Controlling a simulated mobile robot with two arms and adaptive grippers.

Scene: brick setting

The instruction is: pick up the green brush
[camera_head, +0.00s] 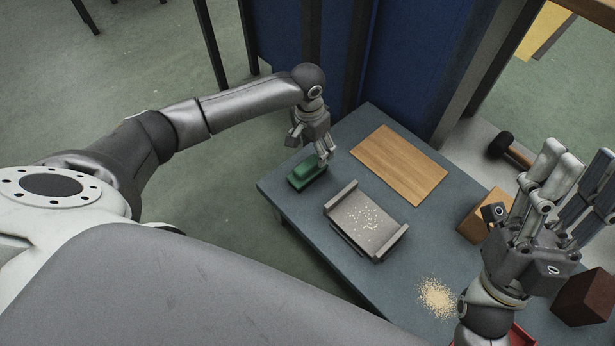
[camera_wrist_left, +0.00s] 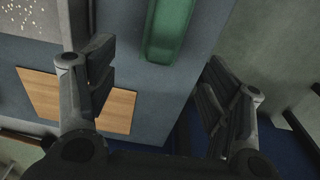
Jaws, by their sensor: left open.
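The green brush (camera_head: 307,176) lies on the blue-grey table near its left corner. My left gripper (camera_head: 322,156) is over the table, at the brush's upper right edge in the head view, and partly overlaps it there. In the left wrist view the green brush (camera_wrist_left: 168,30) shows beyond the spread fingers, in line with the gap between them, with its end cut off by the top edge. The left gripper (camera_wrist_left: 165,100) is open with nothing between its fingers. My right gripper (camera_head: 568,175) is raised at the right with its fingers apart and empty.
A grey dustpan-like tray (camera_head: 368,222) with pale crumbs stands right of the brush. A wooden board (camera_head: 399,166) lies behind it. A crumb pile (camera_head: 437,298), a wooden block (camera_head: 484,214), a black-headed mallet (camera_head: 502,145) and a brown block (camera_head: 585,297) are at the right.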

